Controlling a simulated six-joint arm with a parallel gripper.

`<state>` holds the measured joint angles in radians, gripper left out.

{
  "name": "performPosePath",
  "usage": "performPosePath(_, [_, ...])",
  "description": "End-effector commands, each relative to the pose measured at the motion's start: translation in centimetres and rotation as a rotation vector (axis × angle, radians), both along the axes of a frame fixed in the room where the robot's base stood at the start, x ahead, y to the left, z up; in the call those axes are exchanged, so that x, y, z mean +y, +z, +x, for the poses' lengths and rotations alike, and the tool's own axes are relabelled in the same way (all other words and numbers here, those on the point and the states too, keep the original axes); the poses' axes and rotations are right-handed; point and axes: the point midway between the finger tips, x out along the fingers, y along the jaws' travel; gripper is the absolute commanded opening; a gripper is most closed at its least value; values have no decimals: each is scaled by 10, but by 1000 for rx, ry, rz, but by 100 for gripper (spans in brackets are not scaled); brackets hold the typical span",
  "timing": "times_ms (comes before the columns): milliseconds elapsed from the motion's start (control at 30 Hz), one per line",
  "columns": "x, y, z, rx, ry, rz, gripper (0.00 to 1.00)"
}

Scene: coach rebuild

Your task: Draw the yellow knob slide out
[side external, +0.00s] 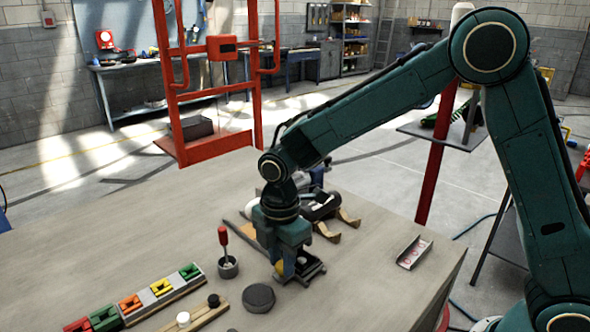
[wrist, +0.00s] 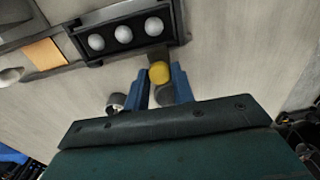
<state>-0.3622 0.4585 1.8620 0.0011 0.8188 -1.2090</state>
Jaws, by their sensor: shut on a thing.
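The yellow knob (wrist: 159,72) is between the blue fingertips of my gripper (wrist: 160,80) in the wrist view, and the gripper is shut on it. In the side view the knob (side external: 279,267) shows partly beside my gripper (side external: 288,268), low over the table. A dark frame (wrist: 98,61) lies just beyond the knob, with three pale balls in a row in it. A grey piece joins the knob side to this frame; how far the slide is out I cannot tell. In the side view the arm hides much of the dark frame (side external: 314,273).
A dark round puck (side external: 258,298) and a grey cup (side external: 228,268) holding a red-handled tool (side external: 223,238) stand left of my gripper. A rail of coloured blocks (side external: 131,304) lies further left. A channel piece (side external: 414,252) lies right. The table between is clear.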

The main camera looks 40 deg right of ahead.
Motion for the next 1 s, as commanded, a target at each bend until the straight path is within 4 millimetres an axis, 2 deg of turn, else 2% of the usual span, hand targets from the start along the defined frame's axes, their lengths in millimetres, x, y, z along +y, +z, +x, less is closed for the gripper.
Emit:
performPosePath(400, [0,1,-6,9,3,-1,0])
performPosePath(433, [0,0,-6,9,3,-1,28])
performPosePath(533, [0,0,-6,9,3,-1,47])
performPosePath(1000, [0,6,-4,3,1,0,47])
